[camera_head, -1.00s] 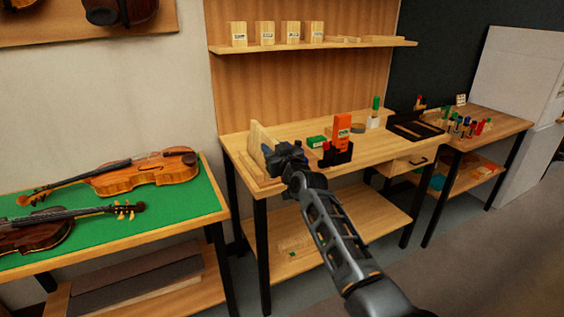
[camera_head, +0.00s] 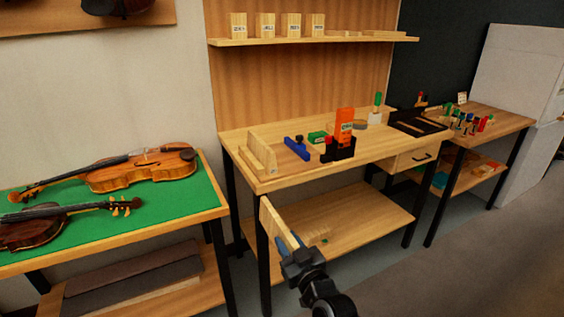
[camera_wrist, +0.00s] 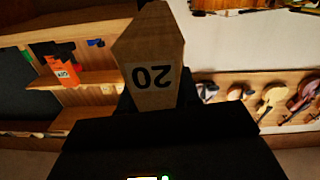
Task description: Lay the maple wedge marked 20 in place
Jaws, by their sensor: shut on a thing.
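My gripper (camera_head: 296,258) is shut on the maple wedge marked 20 (camera_head: 274,226), holding it in the air in front of the bench's left front corner, below the top's level. In the wrist view the pale wedge (camera_wrist: 152,62) points away from the jaws, with a black 20 upside down on its face. The jaw tips are mostly hidden there by the dark gripper body. A pale wooden stand with an upright board (camera_head: 257,154) is on the left end of the bench top, apart from the wedge.
The bench top (camera_head: 330,178) also holds a blue tool (camera_head: 297,147), a green box (camera_head: 317,137) and an orange box (camera_head: 344,122) in a black holder. Several labelled wood blocks stand on the wall shelf (camera_head: 350,40). A green-topped table (camera_head: 140,212) with violins is at left.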

